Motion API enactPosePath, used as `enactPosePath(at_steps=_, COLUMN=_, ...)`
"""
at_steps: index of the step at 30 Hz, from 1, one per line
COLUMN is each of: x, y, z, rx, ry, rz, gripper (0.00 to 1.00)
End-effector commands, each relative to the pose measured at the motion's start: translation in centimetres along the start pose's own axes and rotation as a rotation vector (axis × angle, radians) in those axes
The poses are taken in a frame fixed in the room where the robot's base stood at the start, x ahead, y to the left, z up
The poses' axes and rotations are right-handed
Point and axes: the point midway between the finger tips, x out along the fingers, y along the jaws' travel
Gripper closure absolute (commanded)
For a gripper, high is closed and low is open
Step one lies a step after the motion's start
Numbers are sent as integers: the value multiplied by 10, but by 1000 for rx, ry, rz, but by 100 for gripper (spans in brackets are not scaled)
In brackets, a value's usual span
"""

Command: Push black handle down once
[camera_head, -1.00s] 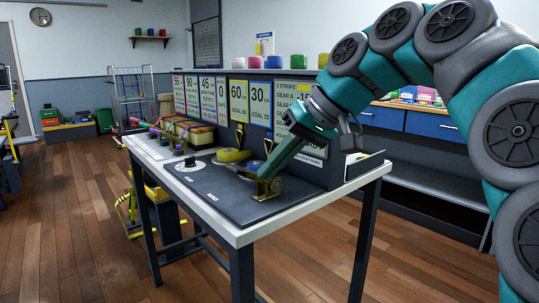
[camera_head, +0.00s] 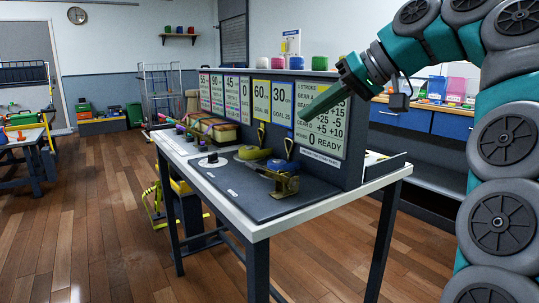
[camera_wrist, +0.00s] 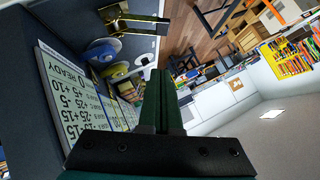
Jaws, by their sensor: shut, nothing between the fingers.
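The buckle also shows at the top of the wrist view (camera_wrist: 128,16). A black knob (camera_head: 212,158) stands on a white disc further left on the bench. My gripper (camera_head: 304,115) is shut and empty. Its green fingers (camera_wrist: 161,85) lie together in the wrist view. It is raised above the bench, in front of the right-hand sign and apart from the buckle.
The sign (camera_head: 330,130) on the upright panel reads "0 READY" at its bottom. Several other number signs and hanging straps line the panel to the left. A yellow strap roll (camera_head: 254,153) lies behind the buckle.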

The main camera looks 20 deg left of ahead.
Motion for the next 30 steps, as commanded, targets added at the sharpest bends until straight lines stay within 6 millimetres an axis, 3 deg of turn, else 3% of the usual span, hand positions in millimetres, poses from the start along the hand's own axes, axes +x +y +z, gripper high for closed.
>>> enactPosePath(at_steps=8, x=3, y=-1, z=0, rx=-2, ry=0, rz=-1, gripper=100)
enactPosePath(at_steps=22, x=28, y=-2, z=1, rx=-2, ry=-3, rz=-3, gripper=100)
enactPosePath(at_steps=30, x=80, y=0, z=2, rx=-1, ry=-6, rz=-1, gripper=100)
